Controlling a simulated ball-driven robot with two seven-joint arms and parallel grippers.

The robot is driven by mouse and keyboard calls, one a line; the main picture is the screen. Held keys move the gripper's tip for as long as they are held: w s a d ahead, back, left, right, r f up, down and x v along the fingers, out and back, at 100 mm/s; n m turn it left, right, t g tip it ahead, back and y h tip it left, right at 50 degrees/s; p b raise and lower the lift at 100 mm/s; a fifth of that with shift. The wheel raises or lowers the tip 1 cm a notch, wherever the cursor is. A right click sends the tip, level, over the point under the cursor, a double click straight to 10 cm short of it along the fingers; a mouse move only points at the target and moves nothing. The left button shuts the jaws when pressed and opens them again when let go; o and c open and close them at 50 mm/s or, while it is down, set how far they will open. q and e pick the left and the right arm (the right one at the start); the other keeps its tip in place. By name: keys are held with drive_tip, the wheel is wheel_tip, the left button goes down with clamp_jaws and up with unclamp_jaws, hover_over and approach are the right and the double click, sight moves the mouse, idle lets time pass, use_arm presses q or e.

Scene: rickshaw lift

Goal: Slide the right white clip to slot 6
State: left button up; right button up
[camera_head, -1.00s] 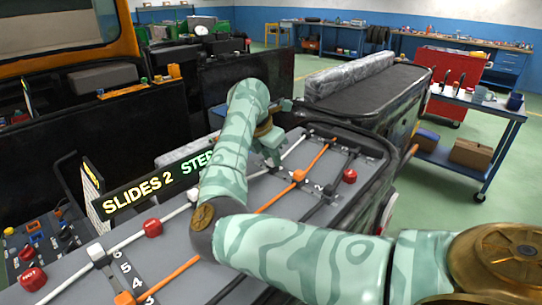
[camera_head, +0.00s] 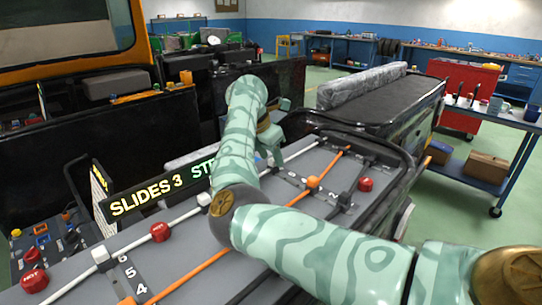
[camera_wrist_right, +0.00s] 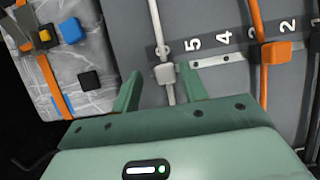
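The right white clip (camera_wrist_right: 165,73) sits on a thin white rod in the right wrist view, beside a number label partly covered by the rod, just left of the 5. My right gripper (camera_wrist_right: 157,70) is open, with one finger on each side of the clip. The right finger is very close to it; I cannot tell whether it touches. In the head view my right gripper (camera_head: 270,147) is over the far part of the panel, and my arm hides this clip. My left gripper is not in view.
An orange clip (camera_wrist_right: 276,53) on an orange rod lies to the right in the wrist view. A red knob (camera_head: 365,184) and a black clip (camera_head: 345,200) are on the panel. A sign (camera_head: 150,196) reads SLIDES 3. A grey wrapped bundle (camera_wrist_right: 80,60) lies left.

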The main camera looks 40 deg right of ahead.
drive_tip(key=shift+s, duration=0.1)
drive_tip(key=p+v, duration=0.4)
drive_tip(key=v, duration=1.2)
drive_tip(key=shift+r, duration=0.2)
